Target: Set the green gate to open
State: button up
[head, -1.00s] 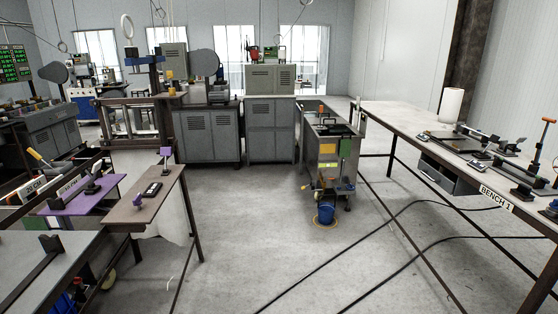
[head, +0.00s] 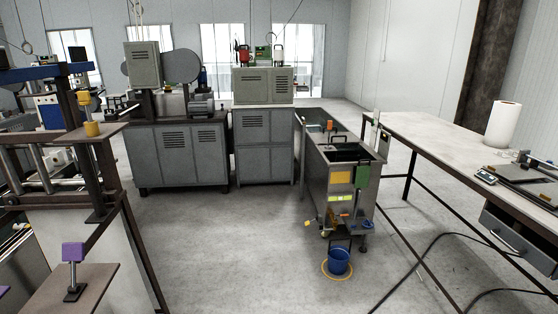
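A green, plate-like block (head: 362,172) shows at the front right corner of the grey metal tank (head: 318,185), with a thin upright part below it. It is the likely green gate, but it is too small for me to tell whether it stands open or shut. A yellow-orange panel (head: 340,177) is on the tank's front face, left of the green block. My gripper is not in view.
A blue bucket (head: 338,262) stands on a yellow floor ring before the tank. Dark cables (head: 430,262) cross the floor at the right, near a long bench (head: 440,140). A frame with a purple-knobbed lever (head: 73,252) is at left. The middle floor is clear.

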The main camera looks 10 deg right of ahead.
aim_at(363, 172)
jog(key=i, duration=1.9)
jog(key=i+z, duration=0.15)
jog(key=i, duration=0.5)
jog(key=i+j+z, duration=0.15)
jog(key=i, duration=0.45)
jog(key=i+j+z, duration=0.15)
jog(key=i, duration=0.5)
jog(key=i+z, duration=0.3)
jog(key=i, duration=0.4)
